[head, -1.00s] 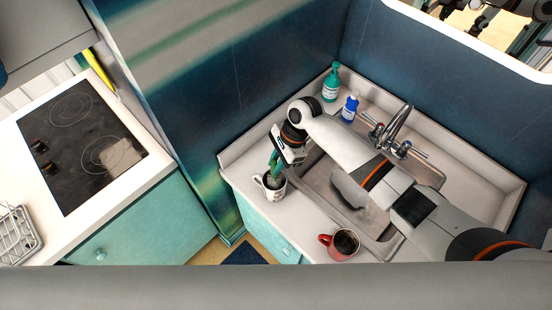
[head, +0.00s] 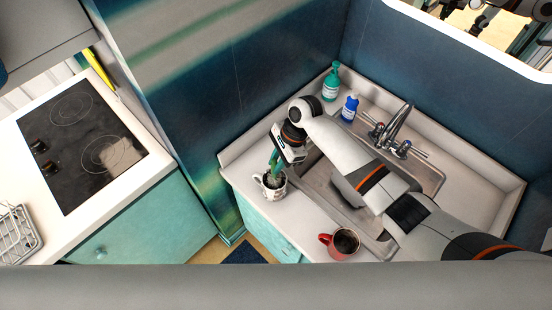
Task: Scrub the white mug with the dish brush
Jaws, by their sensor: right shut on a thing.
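The white mug (head: 274,191) stands upright on the counter left of the sink, with dark markings on its side and its handle toward the left. My right gripper (head: 278,157) is just above and behind the mug, shut on the green dish brush (head: 274,168). The brush points down, and its lower end is in the mug's mouth; whether it touches the inside is hidden. My left gripper is not in view.
A red mug (head: 340,244) with dark contents stands at the counter's front edge. The sink (head: 320,176) lies partly under my right arm. A green bottle (head: 330,84) and a blue bottle (head: 349,108) stand behind, near the faucet (head: 396,126).

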